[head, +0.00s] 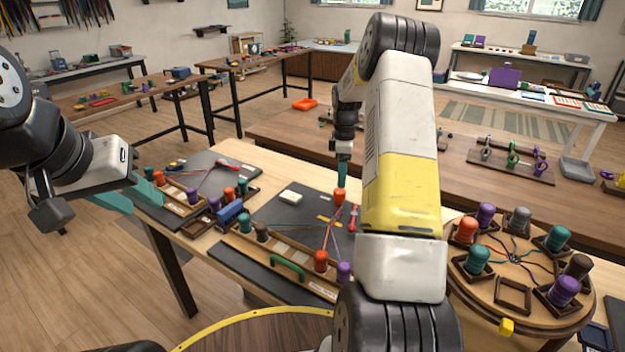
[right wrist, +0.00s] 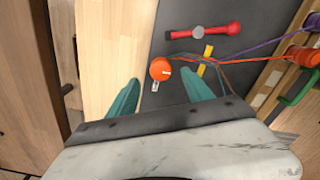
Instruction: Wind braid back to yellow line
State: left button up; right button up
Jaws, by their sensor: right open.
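An orange bobbin (head: 338,196) stands at the far end of the dark braiding mat (head: 285,212), with cords running from it toward an orange-red bobbin (head: 321,262) and a purple bobbin (head: 344,272). A short yellow line (right wrist: 208,58) lies under the cords beside the orange bobbin (right wrist: 160,68). My right gripper (right wrist: 162,86) is open, its teal fingertips apart and either side of that bobbin, not touching it. In the head view my right arm hides part of the mat. My left gripper (head: 147,196) looks open and empty by the left board.
A red-handled tool (right wrist: 205,30) lies on the mat near the yellow line. A white block (head: 290,197) is on the mat. A wooden rack with a green handle (head: 287,266) borders the front. A round braiding stand (head: 520,270) with several bobbins is at right.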

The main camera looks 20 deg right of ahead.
aim_at(341, 190)
notch_tip(341, 190, down, 8)
jog(key=shift+r, duration=0.15)
dwell(0.3)
grip_shut()
